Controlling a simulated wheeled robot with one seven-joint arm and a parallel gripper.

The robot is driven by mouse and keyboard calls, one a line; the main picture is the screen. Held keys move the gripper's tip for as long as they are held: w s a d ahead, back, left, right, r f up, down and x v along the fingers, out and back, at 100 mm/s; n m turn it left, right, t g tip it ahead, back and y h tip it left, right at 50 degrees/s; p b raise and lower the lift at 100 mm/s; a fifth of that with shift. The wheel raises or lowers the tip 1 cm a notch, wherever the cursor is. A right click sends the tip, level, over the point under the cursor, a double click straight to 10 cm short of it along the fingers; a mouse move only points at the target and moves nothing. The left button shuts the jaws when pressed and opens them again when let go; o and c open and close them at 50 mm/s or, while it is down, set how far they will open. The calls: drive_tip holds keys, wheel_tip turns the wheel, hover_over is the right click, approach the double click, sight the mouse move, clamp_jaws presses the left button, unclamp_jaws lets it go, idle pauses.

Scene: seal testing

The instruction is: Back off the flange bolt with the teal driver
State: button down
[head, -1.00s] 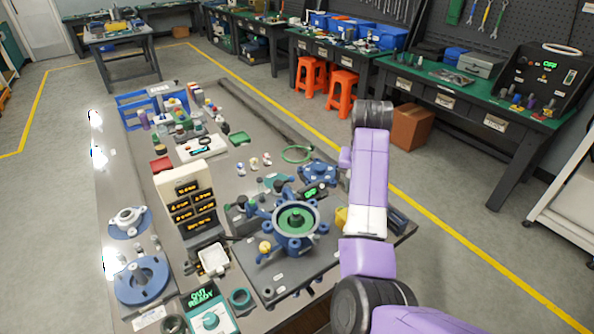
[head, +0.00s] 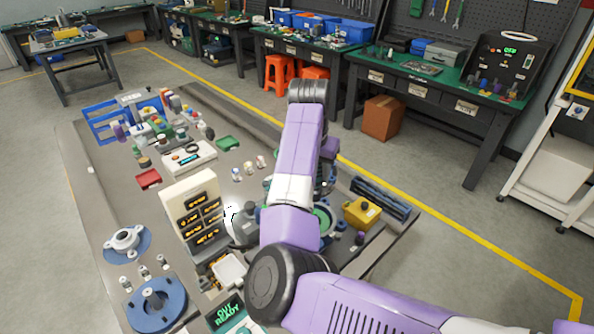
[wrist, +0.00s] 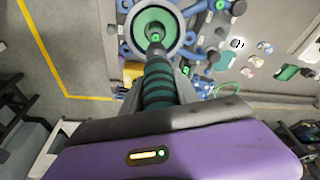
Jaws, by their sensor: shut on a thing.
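In the wrist view, the teal driver (wrist: 158,85), with a black-and-teal banded handle, is held in my gripper (wrist: 158,97), which is shut on it. The driver points away from the gripper toward the round flange fixture (wrist: 179,37) with a green centre and blue clamps. A small green-lit spot lies near the driver's far end at the fixture's centre; I cannot tell whether this is the flange bolt or the driver's tip, or whether they touch. In the head view, my arm hides the gripper, the driver and most of the fixture; part of its green rim (head: 325,214) shows.
A cream rack with yellow displays (head: 181,190) stands left of the arm. A yellow box (head: 362,212) is right of the fixture. Blue flanges (head: 157,303) lie at the bench's left edge. A white tray (head: 188,157) and red tray (head: 148,179) lie farther back.

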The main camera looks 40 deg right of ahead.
drive_tip(key=shift+f, duration=0.25)
wheel_tip(320, 180, down, 4)
drive_tip(key=b, duration=0.4)
drive_tip(key=shift+w+a+f+b, duration=0.1)
drive_tip(key=shift+f+b, duration=0.1)
drive_tip(key=shift+b, duration=0.1)
drive_tip(key=shift+p, duration=0.4)
drive_tip(key=shift+f+b, duration=0.4)
drive_tip(key=shift+f, duration=0.65)
idle(2.1)
drive_tip(key=shift+s+a+f+p, duration=0.1)
drive_tip(key=shift+s+f+p, duration=0.1)
drive_tip(key=shift+p, duration=0.15)
idle(1.4)
drive_tip(key=shift+r+p, duration=0.25)
drive_tip(key=shift+p, duration=0.15)
idle(1.1)
